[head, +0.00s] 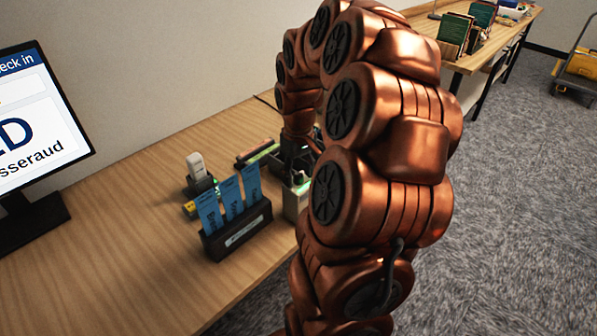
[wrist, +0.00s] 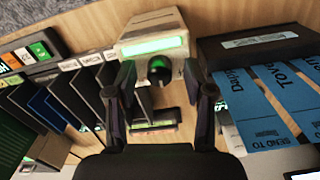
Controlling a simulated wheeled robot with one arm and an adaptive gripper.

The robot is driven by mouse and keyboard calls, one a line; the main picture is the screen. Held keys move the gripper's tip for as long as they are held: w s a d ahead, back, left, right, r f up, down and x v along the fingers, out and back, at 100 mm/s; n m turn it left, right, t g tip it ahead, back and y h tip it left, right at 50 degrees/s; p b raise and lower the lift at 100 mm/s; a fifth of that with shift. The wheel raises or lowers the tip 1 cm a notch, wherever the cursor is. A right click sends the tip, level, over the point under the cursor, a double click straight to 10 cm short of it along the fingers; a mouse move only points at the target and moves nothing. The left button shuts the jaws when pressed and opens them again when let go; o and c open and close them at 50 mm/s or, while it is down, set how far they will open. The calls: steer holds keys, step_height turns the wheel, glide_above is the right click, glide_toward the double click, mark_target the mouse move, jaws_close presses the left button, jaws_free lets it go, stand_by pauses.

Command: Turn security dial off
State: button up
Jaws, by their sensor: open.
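The security dial (wrist: 159,69) is a dark round knob on the front of a pale box (wrist: 133,30) with a lit green display (wrist: 152,47). In the wrist view, my gripper (wrist: 157,73) is open, with one dark finger on each side of the dial. Gaps show between the fingers and the dial; I cannot tell the exact depth between them. In the head view, the pale box (head: 291,206) is partly hidden behind my copper arm, and the dial cannot be made out. My gripper (head: 296,164) is above the box there, its fingers unclear.
A black holder (head: 238,238) with blue cards stands left of the box. A white device (head: 196,170) is behind it. A monitor (head: 40,110) stands at far left. Dark upright items (wrist: 60,100) with coloured labels line the wrist view's left side. Bare wood (head: 110,270) lies at front left.

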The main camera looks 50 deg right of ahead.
jaws_close()
stand_by(0.5)
steer(key=shift+f+n, duration=0.1)
steer(key=shift+n, duration=0.2)
steer(key=n+b, duration=0.2)
steer(key=n, duration=0.8)
steer(key=shift+b, duration=0.35)
steer(key=shift+n, duration=0.4)
jaws_free()
